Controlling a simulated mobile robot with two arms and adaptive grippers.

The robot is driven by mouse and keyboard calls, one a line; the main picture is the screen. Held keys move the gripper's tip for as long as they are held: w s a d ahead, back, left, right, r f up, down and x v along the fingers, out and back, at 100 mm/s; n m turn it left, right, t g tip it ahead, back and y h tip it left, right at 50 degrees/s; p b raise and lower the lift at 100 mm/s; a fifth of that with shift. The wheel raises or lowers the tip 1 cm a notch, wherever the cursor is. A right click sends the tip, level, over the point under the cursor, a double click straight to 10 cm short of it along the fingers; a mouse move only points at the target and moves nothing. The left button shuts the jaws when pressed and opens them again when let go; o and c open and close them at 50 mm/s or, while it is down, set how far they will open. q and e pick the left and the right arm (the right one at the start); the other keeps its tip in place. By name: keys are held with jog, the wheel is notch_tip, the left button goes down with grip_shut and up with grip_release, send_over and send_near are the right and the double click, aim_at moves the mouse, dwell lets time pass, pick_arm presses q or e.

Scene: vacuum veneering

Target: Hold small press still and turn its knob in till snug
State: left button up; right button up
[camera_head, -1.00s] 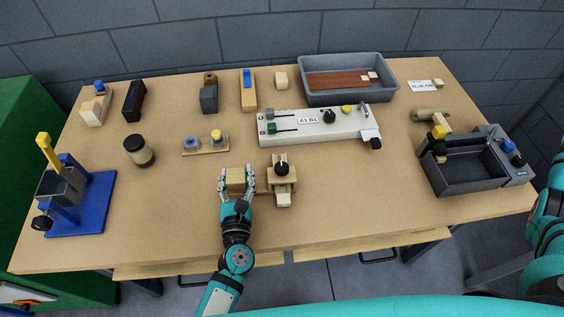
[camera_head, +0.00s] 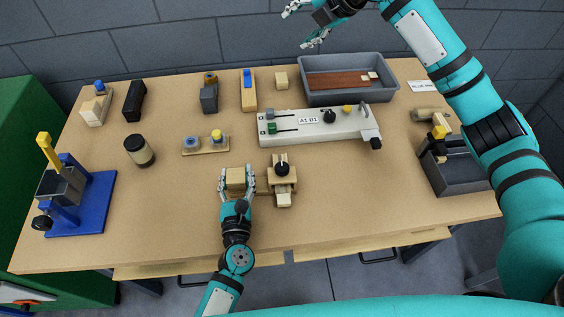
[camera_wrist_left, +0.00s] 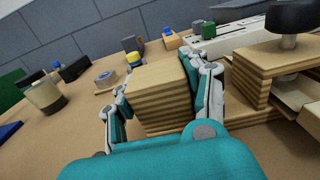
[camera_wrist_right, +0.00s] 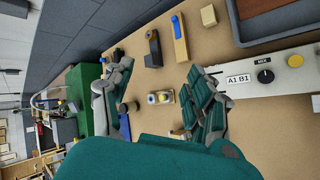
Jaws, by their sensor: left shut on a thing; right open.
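The small press (camera_head: 282,175) is a layered wooden frame with a black knob (camera_head: 282,168) on top, at the front middle of the table. A wooden block (camera_head: 236,179) at its left side looks like part of it. My left gripper (camera_head: 237,182) is shut on this block, one finger on each side. In the left wrist view the block (camera_wrist_left: 158,92) shows layered edges, and the black knob (camera_wrist_left: 292,17) stands at the right. My right gripper (camera_head: 303,28) is open and empty, high beyond the table's back edge. In the right wrist view its fingers (camera_wrist_right: 158,110) are spread apart.
A white fixture labelled A1 B1 (camera_head: 350,126) lies behind the press. A grey tray (camera_head: 395,90) stands at the back, a grey basin (camera_head: 463,180) at the right, partly behind my right arm. A blue stand (camera_head: 95,205) is at the left.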

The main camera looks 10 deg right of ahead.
jog(key=s+a+f+n+g+h, duration=0.2)
jog(key=s+a+f+n+g, duration=0.2)
jog(key=s+a+f+n, duration=0.4)
jog(key=n+g+h, duration=0.4)
jog(key=n, duration=0.4)
send_near(282, 167)
notch_tip(282, 167, down, 9)
jog(key=shift+s+d, duration=0.15)
jog(key=c, duration=1.2)
